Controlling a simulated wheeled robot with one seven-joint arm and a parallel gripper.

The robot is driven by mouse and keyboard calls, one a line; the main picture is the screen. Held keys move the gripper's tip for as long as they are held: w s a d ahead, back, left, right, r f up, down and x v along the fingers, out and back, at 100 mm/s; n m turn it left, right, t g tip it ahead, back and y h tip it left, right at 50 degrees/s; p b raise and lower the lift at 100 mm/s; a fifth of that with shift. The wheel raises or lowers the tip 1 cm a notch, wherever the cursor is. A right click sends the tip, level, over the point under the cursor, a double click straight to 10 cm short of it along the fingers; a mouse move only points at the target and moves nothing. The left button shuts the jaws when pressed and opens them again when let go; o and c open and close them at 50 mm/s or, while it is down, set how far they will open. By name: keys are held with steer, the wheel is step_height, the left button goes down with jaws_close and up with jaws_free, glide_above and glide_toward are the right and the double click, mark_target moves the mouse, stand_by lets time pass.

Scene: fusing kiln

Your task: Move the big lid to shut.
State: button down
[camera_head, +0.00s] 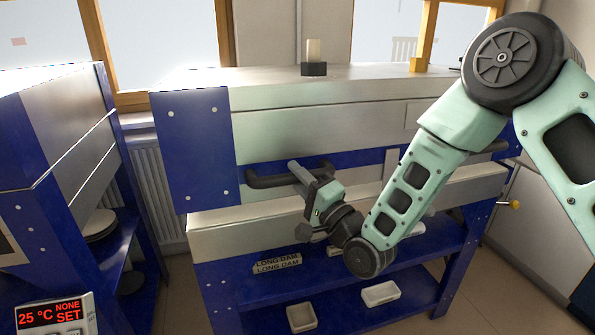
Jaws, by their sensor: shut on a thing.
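The big lid (300,122) is the long pale metal upper part of the blue kiln, with a blue end panel (190,150) at its left. It sits low over the pale kiln base (215,222). I cannot tell whether a narrow gap remains between them. A dark bar handle (262,181) runs along the lid's front.
Another blue kiln or cabinet (75,150) stands at left.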

step_height(320, 180, down, 7)
steer(key=b, duration=0.3)
steer(key=shift+s+d+b, duration=0.15)
steer(key=shift+s+b, duration=0.15)
steer(key=shift+b, duration=0.05)
steer(key=c, duration=1.2)
jaws_free()
steer(key=shift+w+f, duration=0.1)
steer(key=shift+r, duration=0.35)
steer(key=b+v, duration=0.2)
steer(key=v, duration=1.5)
